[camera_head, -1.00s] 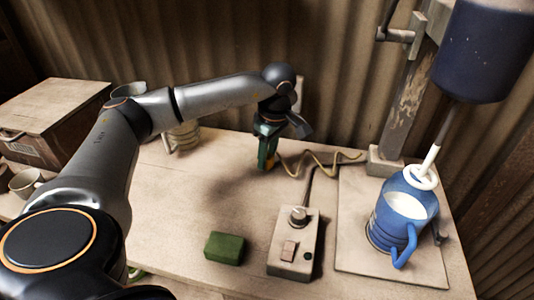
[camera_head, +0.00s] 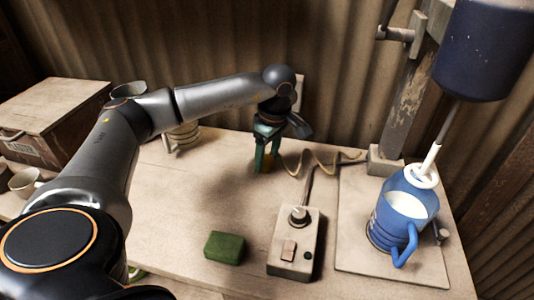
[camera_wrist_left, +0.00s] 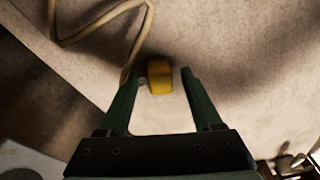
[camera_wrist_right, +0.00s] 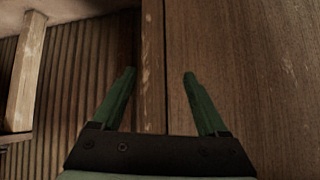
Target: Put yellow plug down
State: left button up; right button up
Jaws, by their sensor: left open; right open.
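The yellow plug (camera_wrist_left: 160,76) lies on the tabletop in the left wrist view, with its cord (camera_wrist_left: 110,20) running off to the upper left. My left gripper (camera_wrist_left: 160,78) is open, with one green finger on each side of the plug and a gap to each. In the head view the left gripper (camera_head: 266,163) points down at the back of the table, and the plug (camera_head: 269,160) is partly hidden behind its fingers. My right gripper (camera_wrist_right: 160,75) is open and empty, and shows only in the right wrist view.
A grey control box (camera_head: 293,243) and a green block (camera_head: 225,248) stand nearer the front. A blue mug (camera_head: 402,220) with white contents stands on a board (camera_head: 350,250) at right, under the mixer. A wooden box (camera_head: 50,120) is at left. The table's middle is clear.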

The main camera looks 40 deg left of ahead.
pick_arm(q)
notch_tip(320, 180, up, 13)
jog(key=d+p, duration=0.1)
jog(key=shift+d+f, duration=0.15)
jog(key=shift+d, duration=0.15)
dwell(0.4)
